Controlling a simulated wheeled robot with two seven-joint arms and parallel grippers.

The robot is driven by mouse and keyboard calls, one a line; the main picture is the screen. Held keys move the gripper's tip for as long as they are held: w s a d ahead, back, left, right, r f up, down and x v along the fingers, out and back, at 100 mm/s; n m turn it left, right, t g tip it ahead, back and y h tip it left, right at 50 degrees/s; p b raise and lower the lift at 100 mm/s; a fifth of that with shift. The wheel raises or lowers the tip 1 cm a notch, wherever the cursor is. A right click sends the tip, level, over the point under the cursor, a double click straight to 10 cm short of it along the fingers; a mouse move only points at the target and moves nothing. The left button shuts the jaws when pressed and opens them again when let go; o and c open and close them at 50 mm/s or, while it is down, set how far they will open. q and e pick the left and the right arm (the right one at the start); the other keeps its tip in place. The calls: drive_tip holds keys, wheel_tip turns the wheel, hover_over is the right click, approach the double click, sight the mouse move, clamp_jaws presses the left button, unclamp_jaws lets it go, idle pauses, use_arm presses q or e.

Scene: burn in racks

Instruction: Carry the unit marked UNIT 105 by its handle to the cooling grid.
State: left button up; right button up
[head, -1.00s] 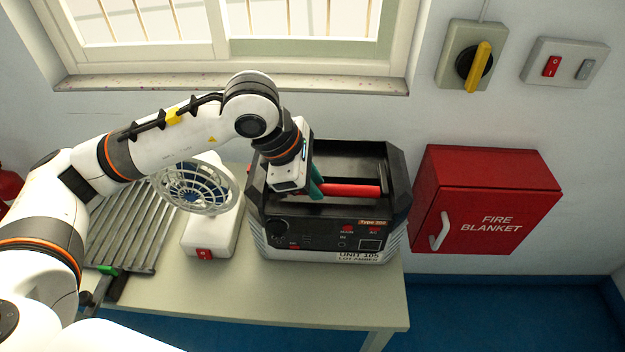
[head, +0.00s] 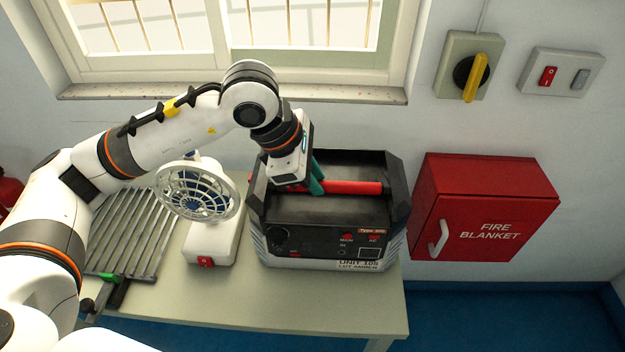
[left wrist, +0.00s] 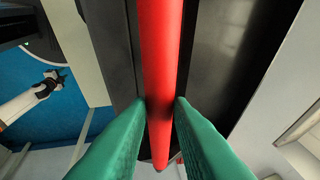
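The black and grey case marked UNIT 105 (head: 322,262) stands upright on the table, right of the fan. Its red handle (head: 352,188) spans the open black top and also fills the middle of the left wrist view (left wrist: 160,60). The cooling grid (head: 130,235), a ribbed metal rack, lies at the table's left, partly behind my left arm. My right gripper (left wrist: 50,82) appears small over the floor in the left wrist view.
A white desk fan (head: 213,242) stands between the unit and the grid. A tool with black and green parts (head: 112,285) lies at the grid's front edge. A red fire blanket box (head: 485,207) hangs on the wall right of the unit. The table front (head: 270,300) is bare.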

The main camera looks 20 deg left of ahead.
use_arm(q)
drive_tip(key=shift+o, duration=0.5)
drive_tip(key=shift+w+a+r, duration=0.15)
drive_tip(key=shift+w+r, duration=0.35)
drive_tip(key=shift+r, duration=0.1)
drive_tip(key=shift+o, duration=1)
drive_tip(key=shift+w+a+r, duration=0.2)
drive_tip(key=shift+w+r, duration=0.3)
drive_tip(key=shift+w, duration=0.1)
drive_tip(key=shift+w+a+r, duration=0.1)
drive_tip(key=shift+w+a, duration=0.05)
drive_tip(key=shift+w, duration=0.3)
drive_tip(key=c, duration=0.3)
drive_tip(key=shift+w+a+r, duration=0.1)
drive_tip(key=shift+w+a, duration=0.05)
drive_tip(key=shift+w, duration=0.45)
drive_tip(key=shift+w+a+r, duration=0.1)
drive_tip(key=shift+w+a, duration=0.05)
drive_tip(key=shift+w, duration=0.4)
drive_tip(key=o, duration=1.8)
drive_tip(key=shift+o, duration=0.2)
drive_tip(key=shift+s+r, duration=0.1)
drive_tip(key=shift+r, duration=0.05)
